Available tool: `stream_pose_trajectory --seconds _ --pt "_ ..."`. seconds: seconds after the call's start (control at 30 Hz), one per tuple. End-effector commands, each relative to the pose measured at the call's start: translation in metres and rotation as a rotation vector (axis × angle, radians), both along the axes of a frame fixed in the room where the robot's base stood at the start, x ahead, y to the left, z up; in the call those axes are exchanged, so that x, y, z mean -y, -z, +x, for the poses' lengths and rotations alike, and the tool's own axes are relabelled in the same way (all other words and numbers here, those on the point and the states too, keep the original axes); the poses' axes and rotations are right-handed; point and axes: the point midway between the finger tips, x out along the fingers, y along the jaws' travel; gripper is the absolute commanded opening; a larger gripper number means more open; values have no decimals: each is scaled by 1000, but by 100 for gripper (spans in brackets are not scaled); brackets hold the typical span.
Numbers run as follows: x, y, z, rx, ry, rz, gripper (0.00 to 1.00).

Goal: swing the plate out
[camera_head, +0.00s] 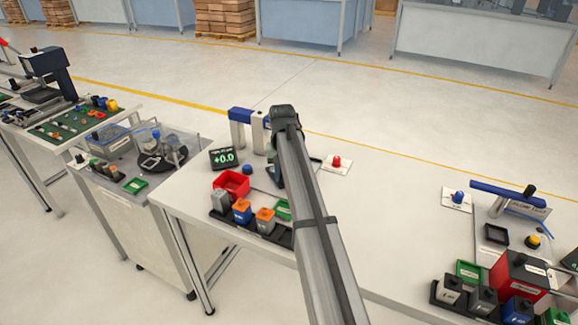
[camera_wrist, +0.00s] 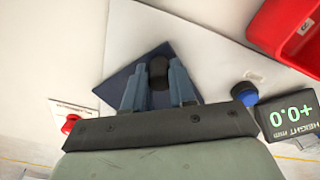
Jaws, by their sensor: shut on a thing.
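The dark blue plate (camera_wrist: 115,88) lies flat below my gripper in the wrist view, with a pale panel around it. A black knob (camera_wrist: 158,72) stands on the plate. My gripper (camera_wrist: 160,85) has its two grey-blue fingers on either side of the knob and is shut on it. The fingers and the dark gripper body hide part of the plate. In the head view my arm comes down over the middle of the table and hides most of the gripper, the plate and the knob.
The display reading +0.0 (camera_head: 223,158), a blue button (camera_head: 247,169) and a red bin (camera_head: 231,184) stand left of my arm. A red button (camera_head: 337,161) is on its right. A blue-topped frame (camera_head: 240,127) stands behind. Table right of the arm is mostly clear.

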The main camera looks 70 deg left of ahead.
Motion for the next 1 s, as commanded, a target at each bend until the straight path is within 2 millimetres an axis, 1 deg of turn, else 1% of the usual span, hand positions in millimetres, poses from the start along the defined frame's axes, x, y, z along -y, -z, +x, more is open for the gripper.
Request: stream_pose_trajectory --seconds 0.2,0.67,1.0 --pt "1 0 -9 -1 -1 0 14" --pt "2 0 -11 -1 0 0 14" --pt "0 0 -23 -1 0 0 14"
